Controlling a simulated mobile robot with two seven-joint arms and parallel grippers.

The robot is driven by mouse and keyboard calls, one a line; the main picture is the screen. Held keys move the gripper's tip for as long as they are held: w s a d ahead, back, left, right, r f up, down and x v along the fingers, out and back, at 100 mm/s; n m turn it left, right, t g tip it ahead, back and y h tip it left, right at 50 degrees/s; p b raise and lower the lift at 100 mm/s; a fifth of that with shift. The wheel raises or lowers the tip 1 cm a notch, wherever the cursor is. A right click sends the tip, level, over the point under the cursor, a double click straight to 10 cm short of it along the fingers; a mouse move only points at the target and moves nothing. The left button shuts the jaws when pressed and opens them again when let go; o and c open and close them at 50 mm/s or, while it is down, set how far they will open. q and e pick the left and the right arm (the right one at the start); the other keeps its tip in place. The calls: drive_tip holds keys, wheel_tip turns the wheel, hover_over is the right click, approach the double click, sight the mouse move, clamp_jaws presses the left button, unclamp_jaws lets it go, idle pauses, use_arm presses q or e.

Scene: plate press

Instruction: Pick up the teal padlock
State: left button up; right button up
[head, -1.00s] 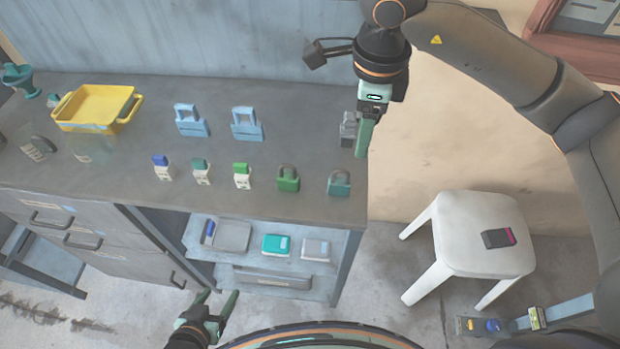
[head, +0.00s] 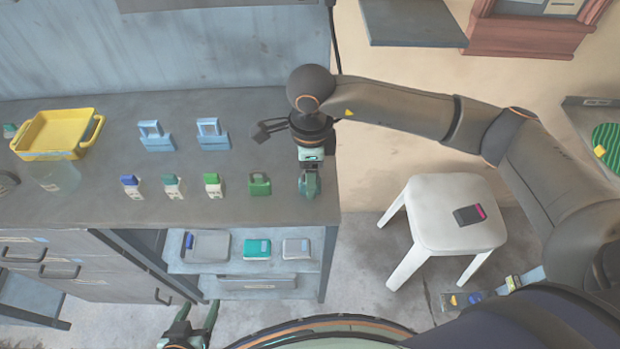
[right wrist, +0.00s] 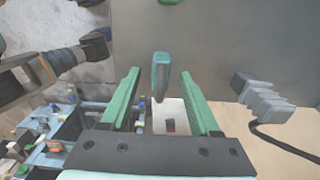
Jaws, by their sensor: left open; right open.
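The teal padlock (head: 310,186) stands at the front right corner of the grey counter (head: 230,205), partly covered by my right gripper (head: 310,172). In the right wrist view the padlock (right wrist: 161,72) shows as a narrow teal shape, seen edge-on, beyond and between the two green fingers of the open right gripper (right wrist: 165,85). There is space on both sides, and no contact shows. A green padlock (head: 259,185) stands just left of it. My left gripper (head: 198,312) is open and empty, low in front of the drawers.
Several small cartons (head: 172,187) stand left of the padlocks, with two light blue holders (head: 213,135) behind. A yellow tray (head: 56,130) is at the far left. A grey ribbed object (right wrist: 262,98) stands near the right gripper. A white stool (head: 440,230) is on the right.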

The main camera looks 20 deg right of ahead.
drive_tip(key=shift+f, duration=0.9)
drive_tip(key=shift+c, duration=0.3)
clamp_jaws()
drive_tip(key=shift+r, duration=0.1)
